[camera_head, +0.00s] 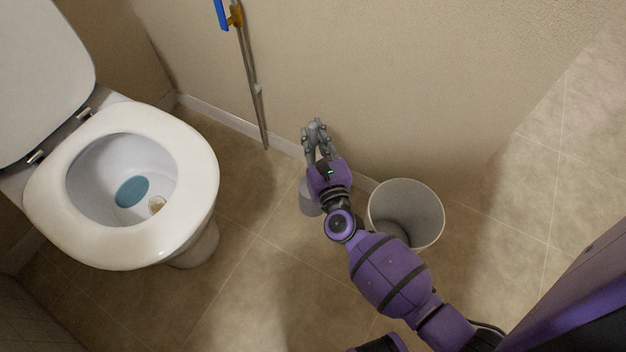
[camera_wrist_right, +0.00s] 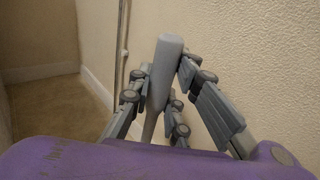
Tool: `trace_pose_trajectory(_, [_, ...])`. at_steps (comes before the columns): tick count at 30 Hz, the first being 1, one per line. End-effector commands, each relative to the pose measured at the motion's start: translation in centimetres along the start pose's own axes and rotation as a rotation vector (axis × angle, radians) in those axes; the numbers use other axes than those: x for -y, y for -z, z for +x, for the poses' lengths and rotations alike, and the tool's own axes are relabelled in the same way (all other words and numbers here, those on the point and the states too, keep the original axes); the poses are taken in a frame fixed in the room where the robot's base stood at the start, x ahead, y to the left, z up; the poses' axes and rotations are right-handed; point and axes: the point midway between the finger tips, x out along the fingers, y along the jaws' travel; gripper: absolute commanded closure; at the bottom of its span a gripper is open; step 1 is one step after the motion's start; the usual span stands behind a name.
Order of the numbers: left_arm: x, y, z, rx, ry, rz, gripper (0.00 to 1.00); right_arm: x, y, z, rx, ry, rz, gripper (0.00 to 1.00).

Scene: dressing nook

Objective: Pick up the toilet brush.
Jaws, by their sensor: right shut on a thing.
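My right gripper (camera_head: 318,145) is beside the wall, right of the toilet. In the right wrist view, its fingers (camera_wrist_right: 160,95) are shut around the grey handle of the toilet brush (camera_wrist_right: 168,58). The handle stands nearly upright, with its blunt end above the fingers. In the head view, a grey cylinder (camera_head: 308,199), which looks like the brush's holder, shows on the floor partly behind my right wrist. The brush's lower end is hidden, so I cannot tell whether it is inside the holder. My left gripper is not in view.
A white toilet (camera_head: 190,220) with its lid up stands at the left. A grey bin (camera_head: 433,222) is close to my right forearm. A metal pipe with a blue-handled valve (camera_head: 250,75) runs down the wall. The tiled floor (camera_head: 240,290) in front is clear.

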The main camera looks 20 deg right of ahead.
Motion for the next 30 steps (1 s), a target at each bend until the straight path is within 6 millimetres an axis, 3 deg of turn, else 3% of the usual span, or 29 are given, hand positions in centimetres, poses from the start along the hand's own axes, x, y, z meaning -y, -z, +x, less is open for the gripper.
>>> trace_pose_trajectory(14, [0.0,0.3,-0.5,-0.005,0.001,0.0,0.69,0.0,-0.9,0.0,0.002,0.0,0.0,1.0])
trace_pose_trajectory(20, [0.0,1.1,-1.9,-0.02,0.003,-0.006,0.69,0.0,-3.9,0.0,0.005,0.001,0.003,1.0])
trace_pose_trajectory(30, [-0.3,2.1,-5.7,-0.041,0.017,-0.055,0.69,0.0,-11.2,0.0,0.006,0.002,0.004,1.0])
